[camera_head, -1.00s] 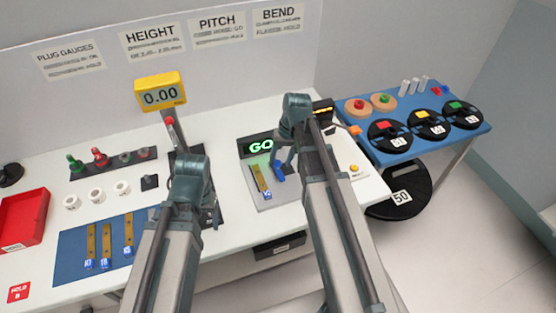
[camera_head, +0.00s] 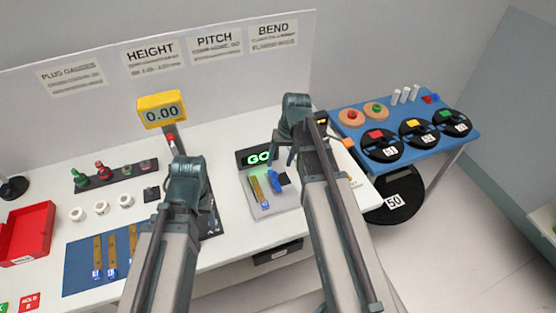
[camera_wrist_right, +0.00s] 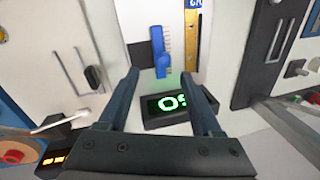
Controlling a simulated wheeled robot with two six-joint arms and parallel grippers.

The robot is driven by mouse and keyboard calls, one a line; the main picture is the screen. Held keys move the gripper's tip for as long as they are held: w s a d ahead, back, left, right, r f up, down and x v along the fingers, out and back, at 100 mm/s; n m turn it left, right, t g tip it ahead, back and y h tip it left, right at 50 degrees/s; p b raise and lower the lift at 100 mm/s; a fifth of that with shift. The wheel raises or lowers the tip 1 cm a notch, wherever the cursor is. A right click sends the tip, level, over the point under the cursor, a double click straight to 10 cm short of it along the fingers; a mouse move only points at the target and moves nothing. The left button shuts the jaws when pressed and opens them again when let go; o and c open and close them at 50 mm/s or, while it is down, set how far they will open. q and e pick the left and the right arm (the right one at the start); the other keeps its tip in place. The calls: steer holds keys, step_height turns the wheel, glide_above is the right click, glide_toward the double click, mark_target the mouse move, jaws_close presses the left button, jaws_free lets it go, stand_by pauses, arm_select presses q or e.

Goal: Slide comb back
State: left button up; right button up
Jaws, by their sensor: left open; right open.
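The blue comb (camera_head: 273,181) lies on the grey plate of the pitch station, beside a brass strip (camera_head: 257,190) with a blue tag. In the right wrist view the comb (camera_wrist_right: 159,52) has its teeth towards the strip (camera_wrist_right: 191,40), with a narrow gap between them. A dark block (camera_wrist_right: 140,54) sits on its other side. My right gripper (camera_wrist_right: 160,76) is open and empty, its fingers apart on either side of the comb's near end. My left gripper (camera_head: 183,172) is at the height station; its fingertips are mostly hidden.
The pitch display (camera_head: 258,158) reads a green GO behind the plate. The yellow height display (camera_head: 161,109) reads 0.00. Brass strips lie on a blue mat (camera_head: 80,264), near a red tray (camera_head: 27,236). A blue side table (camera_head: 402,150) with reels stands at the right.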

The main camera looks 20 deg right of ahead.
step_height(320, 180, up, 8)
steer(key=d+p, duration=0.1)
steer(key=p, duration=0.5)
steer(key=shift+s+d, duration=0.15)
steer(key=shift+d, duration=0.15)
steer(key=shift+f, duration=0.15)
steer(key=s+a+f+n+h+b, duration=0.2)
steer(key=s+a+n, duration=0.3)
steer(key=s+a, duration=0.9)
steer(key=a+f+h, duration=0.1)
steer(key=a, duration=0.2)
steer(key=shift+a+f+n+g+b, duration=0.15)
steer(key=shift+a+n+g+b, duration=0.15)
steer(key=shift+a, duration=0.05)
